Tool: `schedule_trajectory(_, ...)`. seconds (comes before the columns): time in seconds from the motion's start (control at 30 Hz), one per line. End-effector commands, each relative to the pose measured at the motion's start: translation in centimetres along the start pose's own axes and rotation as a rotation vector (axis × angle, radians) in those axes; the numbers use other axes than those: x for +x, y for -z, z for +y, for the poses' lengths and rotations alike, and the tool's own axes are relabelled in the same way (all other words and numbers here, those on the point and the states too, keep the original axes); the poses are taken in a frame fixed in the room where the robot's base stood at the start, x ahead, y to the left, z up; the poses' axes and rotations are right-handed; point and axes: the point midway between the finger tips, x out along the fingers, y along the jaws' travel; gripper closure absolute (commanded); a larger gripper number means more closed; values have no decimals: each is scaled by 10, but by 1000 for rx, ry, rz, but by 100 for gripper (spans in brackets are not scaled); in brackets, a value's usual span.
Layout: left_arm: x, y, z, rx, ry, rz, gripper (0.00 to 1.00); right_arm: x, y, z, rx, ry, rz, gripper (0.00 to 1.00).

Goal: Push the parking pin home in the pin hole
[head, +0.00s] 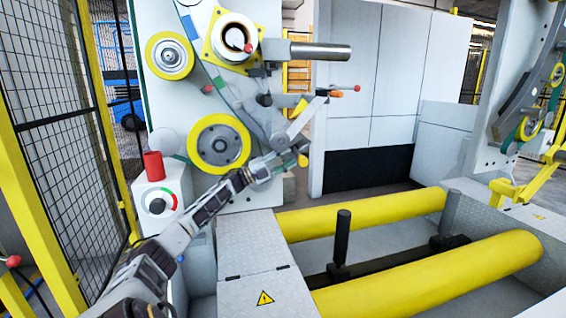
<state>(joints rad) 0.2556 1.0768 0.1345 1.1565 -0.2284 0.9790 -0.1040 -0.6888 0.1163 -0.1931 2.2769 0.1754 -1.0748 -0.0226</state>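My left arm reaches up from the lower left across the front of the grey wrapping machine (250,105). Its gripper (283,158) is at the lower swing arm, just right of the lower yellow-rimmed wheel (219,144). The fingers are small and overlap the machine parts, so I cannot tell whether they are open or touching anything. A small orange piece (335,93) and a red-ball lever (356,88) show at the end of the swing arm. I cannot make out for certain which part is the parking pin, and no pin hole is clearly visible. My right gripper is not in view.
A red knob (153,165) tops the control box with a dial (156,202) at the left. A metal shaft (320,52) juts right above the swing arm. Yellow rollers (360,217) and a black upright post (342,238) stand at the lower right. A mesh fence (50,120) bounds the left.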

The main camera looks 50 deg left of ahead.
Motion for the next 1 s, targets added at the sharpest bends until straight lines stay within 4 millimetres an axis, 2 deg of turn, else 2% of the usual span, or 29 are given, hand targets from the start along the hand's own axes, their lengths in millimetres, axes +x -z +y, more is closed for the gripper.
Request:
schedule_trajectory(0.03, -9, -8, 2, -1, -7, -26, 59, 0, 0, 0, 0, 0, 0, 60)
schedule_trajectory(0.2, -12, -4, 1, 0, -5, -23, 59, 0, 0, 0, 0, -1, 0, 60)
schedule_trajectory(1.0, -16, 8, -1, -4, 0, -6, 59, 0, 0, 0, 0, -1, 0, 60)
